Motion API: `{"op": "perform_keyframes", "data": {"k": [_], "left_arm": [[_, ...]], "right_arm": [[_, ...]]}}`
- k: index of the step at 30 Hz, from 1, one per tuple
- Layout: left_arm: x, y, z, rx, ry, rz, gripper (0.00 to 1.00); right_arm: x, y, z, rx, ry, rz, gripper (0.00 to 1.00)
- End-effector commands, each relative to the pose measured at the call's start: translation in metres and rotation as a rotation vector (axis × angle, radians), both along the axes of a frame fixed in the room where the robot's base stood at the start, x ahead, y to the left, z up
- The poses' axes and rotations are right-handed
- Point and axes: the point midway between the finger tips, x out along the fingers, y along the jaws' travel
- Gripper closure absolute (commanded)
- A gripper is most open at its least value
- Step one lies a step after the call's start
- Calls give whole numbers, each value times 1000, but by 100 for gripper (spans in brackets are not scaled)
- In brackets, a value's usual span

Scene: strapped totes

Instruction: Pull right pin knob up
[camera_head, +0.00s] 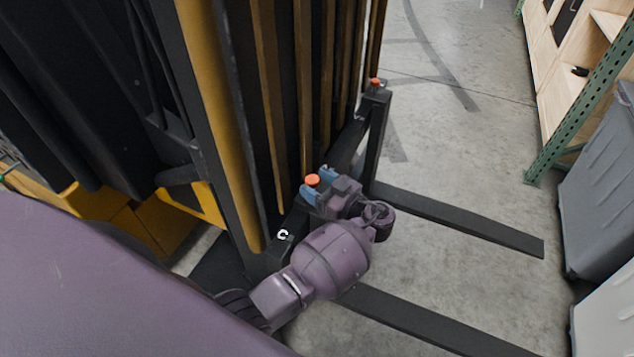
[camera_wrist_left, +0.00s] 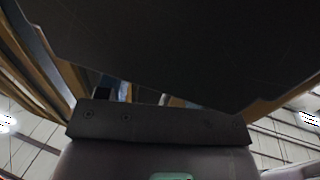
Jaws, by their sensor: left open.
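Two orange pin knobs show on the black fork carriage in the head view. The nearer orange knob (camera_head: 312,180) is at the middle, and the farther orange knob (camera_head: 375,82) stands on the carriage's far end, up and to the right. My left gripper (camera_head: 318,184) is open, with its blue fingers at the nearer knob, one on either side of it as seen from above. I cannot tell whether they touch it. The purple wrist hides part of the carriage. In the left wrist view a dark surface fills most of the picture and no knob can be made out.
Two black forks (camera_head: 460,222) reach out to the right over the concrete floor. The forklift's mast (camera_head: 255,120) rises just left of the gripper. Grey bins (camera_head: 603,180) and a green-framed shelf (camera_head: 580,110) stand at the right. The floor between is clear.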

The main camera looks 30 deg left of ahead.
Motion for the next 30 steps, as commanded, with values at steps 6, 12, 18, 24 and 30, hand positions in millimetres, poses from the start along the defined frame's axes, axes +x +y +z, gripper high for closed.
{"op": "perform_keyframes", "data": {"k": [6, 12, 18, 24, 30], "left_arm": [[0, 0, 0, 0, 0, 0, 63], [0, 0, 0, 0, 0, 0, 93], [0, 0, 2, 0, -1, 1, 100], [0, 0, 21, 0, -2, 1, 100], [1, 1, 27, 3, -2, 1, 100]], "right_arm": [[6, 1, 4, 0, -13, 2, 66], [9, 1, 7, 0, -22, 5, 66], [8, 1, 7, 0, -19, 4, 66], [3, 0, 5, 0, -9, 1, 66], [-2, 0, 1, 0, 3, -2, 66]]}}
